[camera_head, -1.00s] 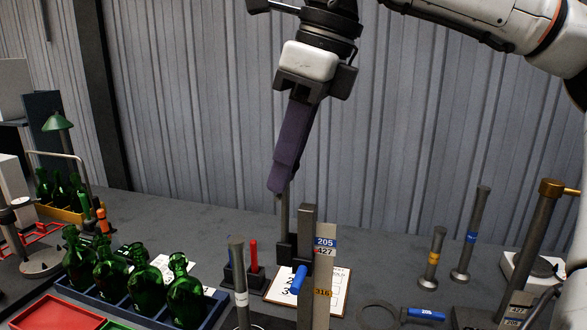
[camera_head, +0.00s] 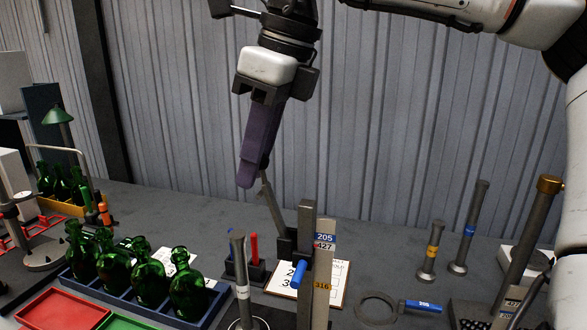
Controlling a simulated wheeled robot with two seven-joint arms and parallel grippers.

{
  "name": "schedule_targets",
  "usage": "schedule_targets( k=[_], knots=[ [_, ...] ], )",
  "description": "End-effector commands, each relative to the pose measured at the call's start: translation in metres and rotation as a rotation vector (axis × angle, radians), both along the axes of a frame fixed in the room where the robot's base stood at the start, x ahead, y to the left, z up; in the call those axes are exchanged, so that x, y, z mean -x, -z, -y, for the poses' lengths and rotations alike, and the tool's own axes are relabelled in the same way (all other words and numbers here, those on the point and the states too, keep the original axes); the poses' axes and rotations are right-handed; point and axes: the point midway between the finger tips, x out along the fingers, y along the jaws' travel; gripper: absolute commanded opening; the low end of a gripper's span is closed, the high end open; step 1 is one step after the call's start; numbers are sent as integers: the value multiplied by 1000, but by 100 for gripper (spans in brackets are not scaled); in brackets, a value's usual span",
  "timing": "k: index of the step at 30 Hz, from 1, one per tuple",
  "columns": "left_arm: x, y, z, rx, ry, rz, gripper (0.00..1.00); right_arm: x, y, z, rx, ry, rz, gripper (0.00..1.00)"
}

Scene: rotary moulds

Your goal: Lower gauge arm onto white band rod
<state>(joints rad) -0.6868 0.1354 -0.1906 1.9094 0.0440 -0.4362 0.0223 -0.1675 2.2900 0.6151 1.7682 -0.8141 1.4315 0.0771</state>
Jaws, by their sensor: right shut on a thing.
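The gauge stand (camera_head: 306,255) is a dark upright post with a number plate (camera_head: 325,262) and a blue knob (camera_head: 299,274). Its thin metal gauge arm (camera_head: 272,213) rises from a dark block beside the post and leans up to the left. My right gripper (camera_head: 250,178), with long purple fingers, is shut on the arm's upper end and partly hides it. The white band rod (camera_head: 238,262) stands upright to the left of the post, below the gripper. The gauge arm is well above the rod and apart from it. My left gripper is not in view.
Green bottles (camera_head: 148,280) stand in a blue tray at left, near red and green trays (camera_head: 65,312). A small rack (camera_head: 250,268) with red and blue pegs stands behind the rod. A ring gauge (camera_head: 378,307) and yellow-banded (camera_head: 431,255) and blue-banded rods (camera_head: 468,230) are at right.

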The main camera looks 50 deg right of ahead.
Motion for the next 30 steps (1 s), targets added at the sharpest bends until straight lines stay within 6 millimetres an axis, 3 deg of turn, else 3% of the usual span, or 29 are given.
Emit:
schedule_targets(
  k=[30],
  knots=[
    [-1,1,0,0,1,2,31,-31,20,-16,-1,0,0,11]
  ],
)
